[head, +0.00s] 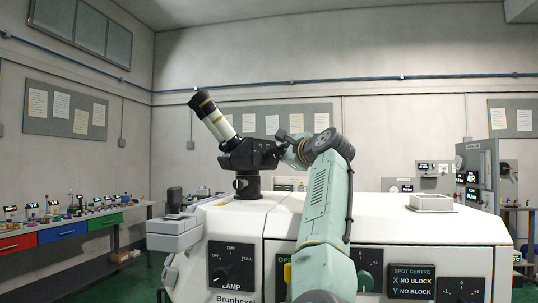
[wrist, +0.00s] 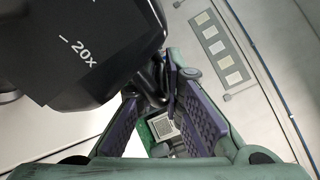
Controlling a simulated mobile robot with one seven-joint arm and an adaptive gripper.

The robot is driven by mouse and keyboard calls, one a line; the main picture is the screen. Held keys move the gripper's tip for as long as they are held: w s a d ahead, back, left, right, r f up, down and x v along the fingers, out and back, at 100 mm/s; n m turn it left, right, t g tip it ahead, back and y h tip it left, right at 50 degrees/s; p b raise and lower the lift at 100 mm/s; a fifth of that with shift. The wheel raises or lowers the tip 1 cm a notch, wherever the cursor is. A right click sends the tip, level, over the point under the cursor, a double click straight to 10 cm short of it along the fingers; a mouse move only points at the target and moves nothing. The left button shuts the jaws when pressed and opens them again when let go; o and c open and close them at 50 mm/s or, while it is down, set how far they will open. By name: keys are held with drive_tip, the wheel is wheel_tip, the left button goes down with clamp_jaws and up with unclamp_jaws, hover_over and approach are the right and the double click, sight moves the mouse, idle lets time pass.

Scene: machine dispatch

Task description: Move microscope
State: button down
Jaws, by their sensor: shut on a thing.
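The microscope (head: 248,155) stands on the white top of a machine in the head view. It has a black body and base, with a cream eyepiece tube tilted up to the left. In the wrist view its large black part marked "20X" (wrist: 85,60) fills the upper left. My gripper (head: 284,146) reaches it from the right, beside the black head. In the wrist view my gripper (wrist: 157,92) has its purple-padded fingers closed on a slim black part of the microscope. The exact contact is partly hidden.
The white machine (head: 430,228) carries a lamp dial (head: 232,265) and labels on its front. A small white square tray (head: 431,203) sits on its top at right. A bench with coloured drawers (head: 62,233) stands at left. The top between my arm and the tray is clear.

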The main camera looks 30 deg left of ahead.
drive_tip(key=shift+w, duration=0.1)
idle(0.3)
drive_tip(key=c, duration=1.7)
unclamp_jaws()
drive_tip(key=shift+d, duration=0.2)
drive_tip(key=shift+a, duration=0.15)
drive_tip(key=shift+d, duration=0.2)
drive_tip(key=shift+d, duration=0.2)
drive_tip(key=v, duration=1.1)
drive_tip(key=shift+d, duration=0.1)
